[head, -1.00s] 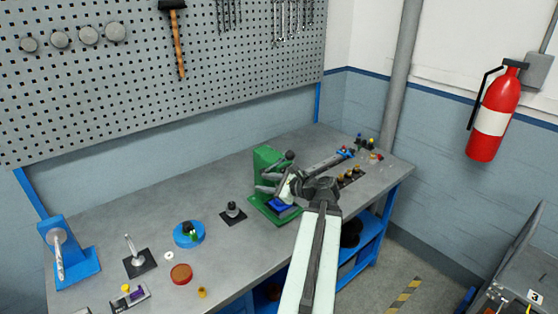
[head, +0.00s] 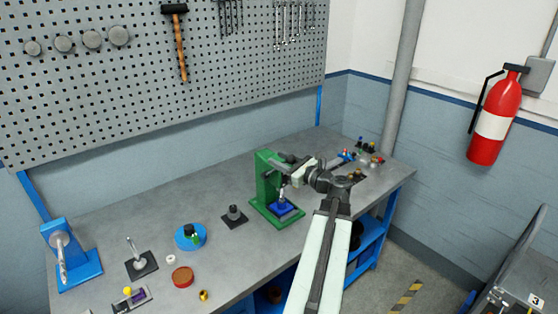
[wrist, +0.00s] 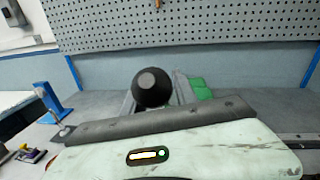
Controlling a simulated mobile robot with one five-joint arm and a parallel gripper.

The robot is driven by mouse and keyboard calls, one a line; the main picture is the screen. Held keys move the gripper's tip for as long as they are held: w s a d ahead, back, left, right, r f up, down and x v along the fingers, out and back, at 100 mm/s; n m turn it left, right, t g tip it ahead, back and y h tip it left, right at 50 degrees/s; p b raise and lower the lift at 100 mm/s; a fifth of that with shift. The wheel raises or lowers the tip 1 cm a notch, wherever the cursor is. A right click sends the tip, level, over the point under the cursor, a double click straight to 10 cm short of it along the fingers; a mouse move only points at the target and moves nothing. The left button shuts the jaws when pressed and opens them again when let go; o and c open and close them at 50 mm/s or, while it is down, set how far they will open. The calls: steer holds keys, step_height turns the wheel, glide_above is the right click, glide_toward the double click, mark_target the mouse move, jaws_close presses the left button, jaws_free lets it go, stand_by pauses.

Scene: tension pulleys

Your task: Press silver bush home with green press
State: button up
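The green press (head: 266,180) stands on the bench, right of the middle in the head view; a bit of its green body shows in the wrist view (wrist: 201,90). A blue holder (head: 284,206) sits on its base. A small silver part shows just above the holder; I cannot tell whether it is the bush or the press ram. My gripper (head: 290,164) is beside the top of the press. In the wrist view a round black knob (wrist: 152,87) is in front of my fingers, which stand apart on its two sides; firm contact is not clear.
Left of the press stand a dark post on a plate (head: 234,215), a blue round stand (head: 190,236), a lever on a plate (head: 140,262) and a blue press (head: 68,260). Small parts crowd the bench's right end. A brass bush (head: 203,295) lies near the front edge.

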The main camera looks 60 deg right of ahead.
steer(key=shift+w, duration=0.15)
jaws_close()
stand_by(1.4)
